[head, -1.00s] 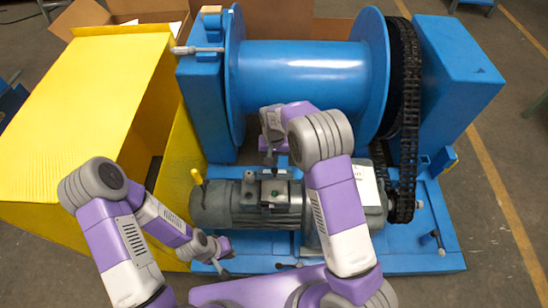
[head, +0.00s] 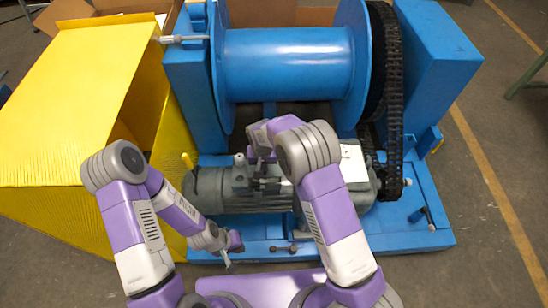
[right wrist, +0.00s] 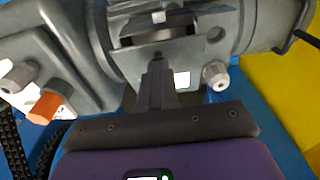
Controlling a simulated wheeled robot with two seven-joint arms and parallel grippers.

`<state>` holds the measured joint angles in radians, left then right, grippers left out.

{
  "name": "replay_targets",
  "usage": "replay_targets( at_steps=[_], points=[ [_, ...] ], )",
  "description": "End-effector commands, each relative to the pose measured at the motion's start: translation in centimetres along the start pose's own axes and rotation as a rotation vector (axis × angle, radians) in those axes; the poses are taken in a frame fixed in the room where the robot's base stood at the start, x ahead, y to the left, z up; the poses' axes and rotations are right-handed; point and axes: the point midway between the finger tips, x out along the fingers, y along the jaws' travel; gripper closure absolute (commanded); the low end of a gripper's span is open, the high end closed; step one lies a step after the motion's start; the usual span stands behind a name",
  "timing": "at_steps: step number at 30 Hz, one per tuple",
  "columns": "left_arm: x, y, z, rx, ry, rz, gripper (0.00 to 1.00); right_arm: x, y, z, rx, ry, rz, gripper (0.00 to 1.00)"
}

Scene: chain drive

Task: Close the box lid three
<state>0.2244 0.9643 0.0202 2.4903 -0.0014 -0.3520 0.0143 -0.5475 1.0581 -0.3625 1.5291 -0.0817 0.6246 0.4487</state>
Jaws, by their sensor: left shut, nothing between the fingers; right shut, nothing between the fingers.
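The grey motor (head: 215,192) lies across the front of the blue base, with a small box (head: 270,172) on top, partly hidden by my right arm. The right wrist view shows grey box parts (right wrist: 195,60) close up, with a dark slot above the fingertips. I cannot tell for certain which part is the lid or how far it is open. My right gripper (head: 254,158) is shut and empty over the motor top; its fingertips (right wrist: 158,62) are at or very near the grey parts. My left gripper (head: 227,264) is shut and empty at the base's front edge, below the motor.
A blue drum (head: 285,65) stands behind the motor, with a black chain (head: 393,120) on its right. A yellow cover (head: 75,110) stands at left. An orange plug (right wrist: 45,108) and pale fittings stick out near the right gripper.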

Motion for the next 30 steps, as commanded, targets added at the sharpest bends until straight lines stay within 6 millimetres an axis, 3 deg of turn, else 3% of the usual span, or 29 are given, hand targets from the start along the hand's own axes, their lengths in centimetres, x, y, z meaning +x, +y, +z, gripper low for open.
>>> replay_targets(
  at_steps=[12,30],
  points=[
    [1.0,-0.4,0.0,-0.001,-0.001,-0.001,1.00,3.1,0.1,2.2,0.000,-0.001,0.001,1.00],
    [1.1,-0.5,0.0,-0.001,-0.001,0.000,1.00,3.6,0.1,2.5,0.000,-0.001,0.000,1.00]
  ],
)
